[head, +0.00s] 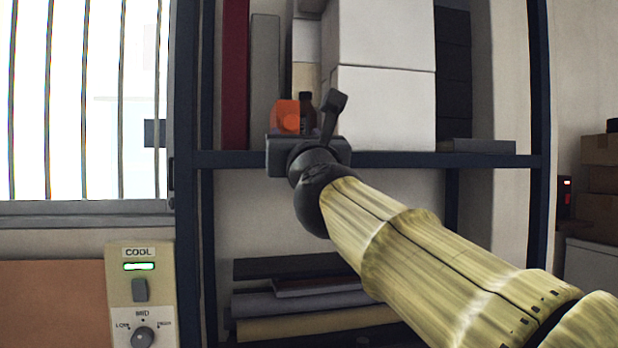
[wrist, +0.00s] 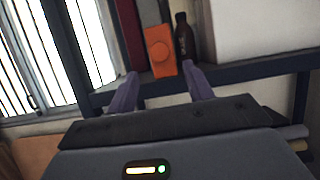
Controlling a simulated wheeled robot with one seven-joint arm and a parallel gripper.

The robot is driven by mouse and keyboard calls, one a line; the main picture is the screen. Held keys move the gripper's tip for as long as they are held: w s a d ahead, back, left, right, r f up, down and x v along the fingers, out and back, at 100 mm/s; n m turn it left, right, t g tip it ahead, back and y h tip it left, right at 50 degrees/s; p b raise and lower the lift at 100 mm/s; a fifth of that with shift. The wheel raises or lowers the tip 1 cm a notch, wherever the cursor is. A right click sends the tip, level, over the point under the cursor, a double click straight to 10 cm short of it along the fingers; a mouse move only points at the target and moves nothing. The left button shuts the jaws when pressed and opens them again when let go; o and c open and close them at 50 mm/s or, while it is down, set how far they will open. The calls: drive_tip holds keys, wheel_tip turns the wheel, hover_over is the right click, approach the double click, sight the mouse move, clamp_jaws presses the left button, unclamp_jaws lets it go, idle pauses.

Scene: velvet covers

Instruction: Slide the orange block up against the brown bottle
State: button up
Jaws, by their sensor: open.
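The orange block (head: 286,117) stands upright on the dark blue shelf, just beyond my gripper in the head view. It also shows in the wrist view (wrist: 159,53), with a round raised spot on its face. The brown bottle (wrist: 183,38) stands close to the right of the block; a narrow gap seems to show between them in the wrist view. In the head view the bottle (head: 306,108) is partly hidden by my gripper. My gripper (wrist: 160,90) is open, its two purple-grey fingers pointing at the shelf, with the block ahead between them. I cannot tell whether it touches the block.
The shelf board (head: 400,159) runs between dark posts. Tall white boxes (head: 385,105) stand right of the bottle. A grey upright item (head: 264,70) and a red one (head: 235,75) stand at the left. Rolls and flat pieces (head: 300,300) lie below. A barred window (head: 85,100) is at left.

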drive_tip(key=b+v, duration=0.3)
drive_tip(key=v, duration=0.7)
